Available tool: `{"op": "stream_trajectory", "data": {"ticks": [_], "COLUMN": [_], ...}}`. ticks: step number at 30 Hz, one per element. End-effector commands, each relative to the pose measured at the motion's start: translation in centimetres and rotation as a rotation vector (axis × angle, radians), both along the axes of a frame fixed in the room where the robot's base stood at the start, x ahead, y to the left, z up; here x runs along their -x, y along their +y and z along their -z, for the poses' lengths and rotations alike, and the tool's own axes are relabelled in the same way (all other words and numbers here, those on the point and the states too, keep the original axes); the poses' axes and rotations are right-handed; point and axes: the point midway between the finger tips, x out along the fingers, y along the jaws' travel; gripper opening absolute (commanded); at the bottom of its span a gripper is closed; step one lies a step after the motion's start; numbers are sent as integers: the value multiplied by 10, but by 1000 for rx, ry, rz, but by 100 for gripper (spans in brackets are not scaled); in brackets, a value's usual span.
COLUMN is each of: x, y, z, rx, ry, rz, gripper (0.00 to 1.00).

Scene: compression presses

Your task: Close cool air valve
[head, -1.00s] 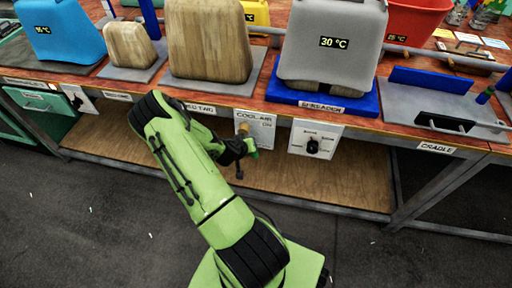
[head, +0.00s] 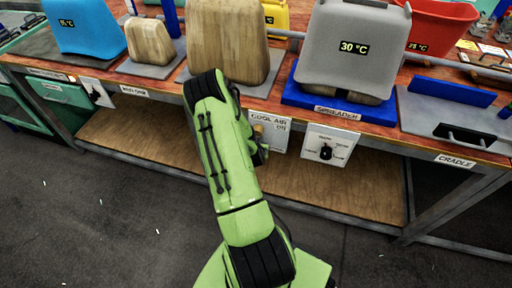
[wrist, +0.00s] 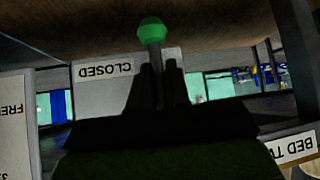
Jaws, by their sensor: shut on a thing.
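The cool air valve panel (head: 270,128) is a white plate under the front edge of the bench, lettered "COOL AIR" and apparently "ON". Its tan valve part (head: 258,131) is partly hidden by my arm. In the wrist view, a rod with a green knob (wrist: 152,30) stands between the dark fingers of my gripper (wrist: 158,80), which are shut on it. A plate with an upside-down "CLOSED" label (wrist: 105,70) is behind the fingers. In the head view my forearm hides most of the gripper, so the valve's exact angle cannot be told.
A white dial panel (head: 328,147) is right of the valve panel. The wooden lower shelf (head: 320,195) and a metal table leg (head: 408,195) are below. The bench top holds a wooden form (head: 225,45) and a grey form on the blue spreader (head: 345,97). The floor in front is clear.

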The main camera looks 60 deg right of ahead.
Motion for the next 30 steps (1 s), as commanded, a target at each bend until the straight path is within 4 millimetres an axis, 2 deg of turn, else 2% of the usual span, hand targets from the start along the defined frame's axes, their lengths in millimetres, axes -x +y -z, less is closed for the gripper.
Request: {"op": "stream_trajectory", "data": {"ticks": [6,7,11,21,23,30], "x": [-2,-2,-1,2,4,24], "y": [1,1,1,5,11,54], "z": [0,1,1,-5,-13,-62], "rx": [-2,-2,-2,-2,-3,-2], "ry": [-3,-3,-2,0,1,0], "rz": [-2,-2,-2,-1,-1,-1], "gripper": [0,18,37,37,37,37]}}
